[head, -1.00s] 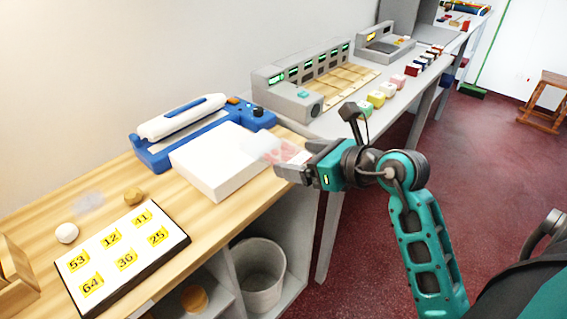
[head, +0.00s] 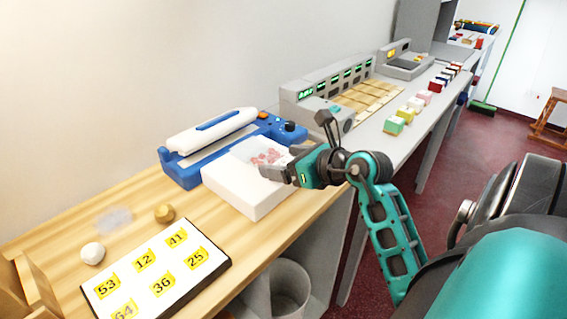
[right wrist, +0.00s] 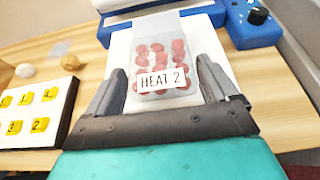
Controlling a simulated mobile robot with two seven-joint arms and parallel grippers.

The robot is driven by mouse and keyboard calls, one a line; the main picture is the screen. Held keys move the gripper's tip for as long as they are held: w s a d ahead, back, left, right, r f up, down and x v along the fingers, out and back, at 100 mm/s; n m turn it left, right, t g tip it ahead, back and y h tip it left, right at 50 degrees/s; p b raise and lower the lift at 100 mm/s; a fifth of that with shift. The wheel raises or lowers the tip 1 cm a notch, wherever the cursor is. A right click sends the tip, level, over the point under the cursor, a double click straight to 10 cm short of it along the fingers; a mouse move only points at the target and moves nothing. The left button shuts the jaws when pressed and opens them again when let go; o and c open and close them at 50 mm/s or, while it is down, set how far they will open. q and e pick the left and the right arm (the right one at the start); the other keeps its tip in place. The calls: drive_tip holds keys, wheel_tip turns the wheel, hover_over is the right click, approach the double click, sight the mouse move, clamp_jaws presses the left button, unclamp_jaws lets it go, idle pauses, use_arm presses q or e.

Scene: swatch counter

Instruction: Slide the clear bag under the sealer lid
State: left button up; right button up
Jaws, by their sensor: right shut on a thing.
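The clear bag (head: 264,154) holds several red discs and bears a label reading "HEAT 2" in the right wrist view (right wrist: 158,52). My right gripper (head: 289,168) is shut on the bag's near end, with a finger at each side of it in the right wrist view (right wrist: 161,68). The bag lies over the white block (head: 245,190), its far end towards the blue sealer (head: 183,175). The sealer's white lid (head: 212,130) stands above its base, with a pale strip showing below. In the right wrist view the bag's far end reaches near the sealer's front edge. My left gripper is out of view.
A number board (head: 158,272), a white ball (head: 92,253), a tan round piece (head: 164,213) and a faint clear film (head: 114,219) lie on the wooden counter. A grey machine (head: 330,92) and coloured blocks (head: 394,125) stand beyond. A bin (head: 290,290) is below.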

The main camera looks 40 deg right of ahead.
sight(261, 155)
drive_tip(key=shift+w+a+f+b, duration=0.1)
drive_tip(key=shift+w+f+b, duration=0.4)
drive_tip(key=shift+f, duration=0.1)
drive_tip(key=shift+w+f+b, duration=0.45)
drive_tip(key=shift+w, duration=0.1)
drive_tip(key=shift+w+r, duration=0.2)
drive_tip(key=shift+w, duration=0.1)
drive_tip(key=shift+w+a+p, duration=0.15)
drive_tip(key=shift+w+p, duration=0.2)
drive_tip(key=shift+w, duration=0.65)
drive_tip(key=shift+w+f, duration=0.15)
drive_tip(key=shift+w, duration=0.55)
drive_tip(key=shift+w+a, duration=0.1)
drive_tip(key=shift+w, duration=0.55)
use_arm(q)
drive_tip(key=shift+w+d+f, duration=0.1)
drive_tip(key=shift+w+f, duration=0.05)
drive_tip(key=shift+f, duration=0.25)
use_arm(e)
drive_tip(key=shift+w+a+f, duration=0.1)
drive_tip(key=shift+w, duration=0.95)
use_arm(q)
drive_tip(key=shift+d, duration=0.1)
use_arm(e)
drive_tip(key=shift+f, duration=0.2)
